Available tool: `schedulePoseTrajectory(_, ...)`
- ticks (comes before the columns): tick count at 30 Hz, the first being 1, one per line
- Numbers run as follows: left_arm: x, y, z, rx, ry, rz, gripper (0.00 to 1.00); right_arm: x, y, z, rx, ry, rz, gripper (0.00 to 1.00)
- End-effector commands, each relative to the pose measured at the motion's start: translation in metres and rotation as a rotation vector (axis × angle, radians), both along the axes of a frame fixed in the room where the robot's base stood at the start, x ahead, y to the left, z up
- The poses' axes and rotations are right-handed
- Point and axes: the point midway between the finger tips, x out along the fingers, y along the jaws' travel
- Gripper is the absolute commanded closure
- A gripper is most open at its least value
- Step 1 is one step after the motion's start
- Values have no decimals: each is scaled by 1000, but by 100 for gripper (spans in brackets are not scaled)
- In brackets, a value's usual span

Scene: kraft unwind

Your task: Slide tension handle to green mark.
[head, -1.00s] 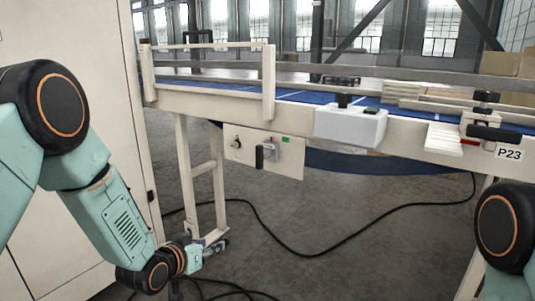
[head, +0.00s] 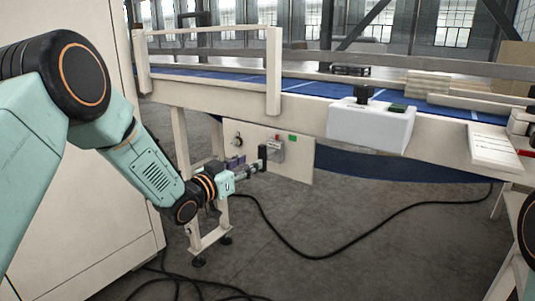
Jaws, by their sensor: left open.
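A cream panel (head: 298,172) hangs under the conveyor's side rail. On it sits the black upright tension handle (head: 262,153) with a grey block (head: 275,150) at its right. The green mark (head: 292,138) is on the panel, up and to the right of the handle. My left gripper (head: 252,169) is open and points right, with its fingertips at the handle's lower left. I cannot tell whether they touch the handle or stand around it. My right gripper is out of view; only a bit of that arm shows at the right edge.
A conveyor with a blue belt (head: 300,86) runs across above the panel. A white box with a black knob (head: 370,127) is on its rail, right of the panel. A conveyor leg (head: 182,150) stands behind my left forearm. A black cable (head: 330,257) lies on the floor.

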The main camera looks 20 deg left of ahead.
Motion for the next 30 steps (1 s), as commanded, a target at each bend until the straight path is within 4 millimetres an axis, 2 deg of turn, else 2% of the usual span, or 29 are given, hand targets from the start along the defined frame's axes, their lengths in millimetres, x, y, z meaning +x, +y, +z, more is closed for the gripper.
schedulePoseTrajectory(5,12,-6,-2,-4,-1,0,58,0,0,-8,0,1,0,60)
schedulePoseTrajectory(12,44,-18,-3,-3,0,-1,58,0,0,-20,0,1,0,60)
schedulePoseTrajectory(18,63,-24,-2,-5,2,-1,58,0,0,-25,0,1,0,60)
schedulePoseTrajectory(30,72,-26,0,-7,2,-1,58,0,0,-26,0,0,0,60)
